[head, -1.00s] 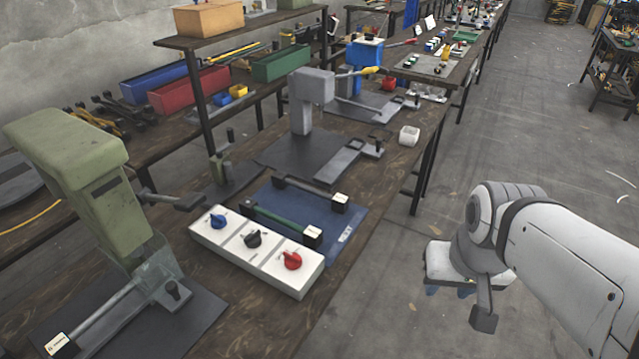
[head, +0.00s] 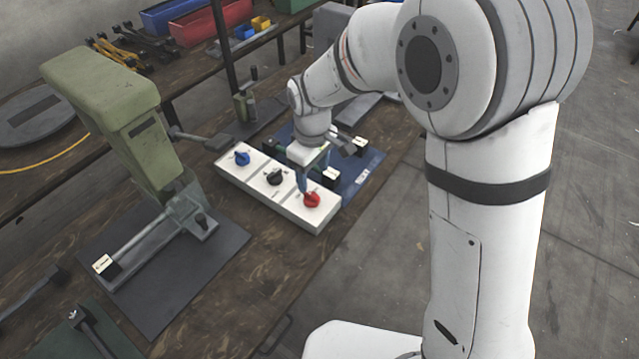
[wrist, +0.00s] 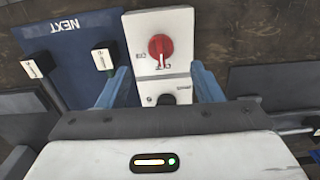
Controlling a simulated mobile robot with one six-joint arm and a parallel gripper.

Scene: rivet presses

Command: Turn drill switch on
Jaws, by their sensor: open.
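A white switch panel (head: 252,187) lies on the bench with three rotary knobs in a row: blue (head: 242,158), black (head: 274,177) and red (head: 312,199). Small print beside the knobs is too small to tell which is the drill switch. In the wrist view the red knob (wrist: 160,47) lies beyond the fingertips, and the black knob (wrist: 167,99) is partly hidden by my gripper's body. My gripper (wrist: 160,70) is open and empty, its blue fingers on either side of the panel's width. In the head view my gripper (head: 310,172) hangs over the panel near the black and red knobs.
A blue mat marked NEXT (head: 362,178) with dark bars and white-tagged blocks lies beside the panel. A green press (head: 130,110) stands to the left on a dark mat (head: 150,295). Bare bench top lies in front of the panel.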

